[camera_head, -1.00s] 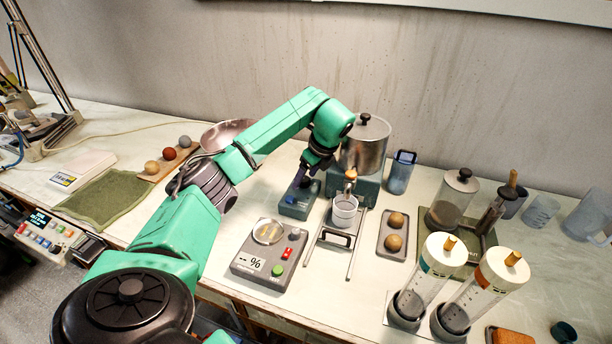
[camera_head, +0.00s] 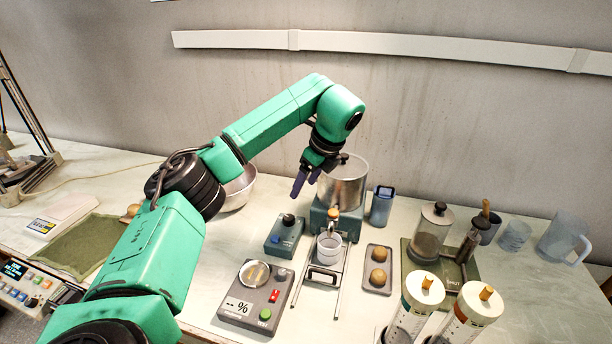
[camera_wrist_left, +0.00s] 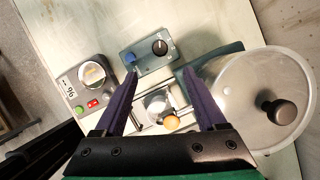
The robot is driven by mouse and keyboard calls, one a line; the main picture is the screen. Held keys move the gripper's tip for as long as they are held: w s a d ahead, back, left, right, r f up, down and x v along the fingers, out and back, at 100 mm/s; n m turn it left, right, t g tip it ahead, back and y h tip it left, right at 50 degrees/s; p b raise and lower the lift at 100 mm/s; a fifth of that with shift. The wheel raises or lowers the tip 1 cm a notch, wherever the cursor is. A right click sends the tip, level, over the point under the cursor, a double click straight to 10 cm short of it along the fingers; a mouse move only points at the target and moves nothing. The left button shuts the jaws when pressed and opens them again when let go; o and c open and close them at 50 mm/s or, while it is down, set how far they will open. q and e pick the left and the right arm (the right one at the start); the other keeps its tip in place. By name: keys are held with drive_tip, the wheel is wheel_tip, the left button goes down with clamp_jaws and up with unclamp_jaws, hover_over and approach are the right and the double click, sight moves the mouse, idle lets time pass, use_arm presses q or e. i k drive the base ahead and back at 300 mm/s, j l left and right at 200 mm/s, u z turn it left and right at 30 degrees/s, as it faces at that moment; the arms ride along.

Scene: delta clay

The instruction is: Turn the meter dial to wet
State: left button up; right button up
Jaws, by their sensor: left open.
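A grey meter box (camera_head: 243,308) with a "-- %" display, a round metal cup, a red switch, a green button and a small grey knob (camera_head: 283,275) sits at the bench front. It also shows at left in the left wrist view (camera_wrist_left: 71,91). Behind it is a teal-grey box (camera_head: 277,245) with a black knob (camera_head: 289,219) and a blue button; in the left wrist view its knob (camera_wrist_left: 160,47) has a pointer mark. I cannot read any wet marking. My left gripper (camera_head: 305,187) is open and empty, above and behind the teal-grey box. My right gripper is not in view.

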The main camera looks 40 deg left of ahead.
sight(282, 274)
drive_tip(key=k, duration=1.5)
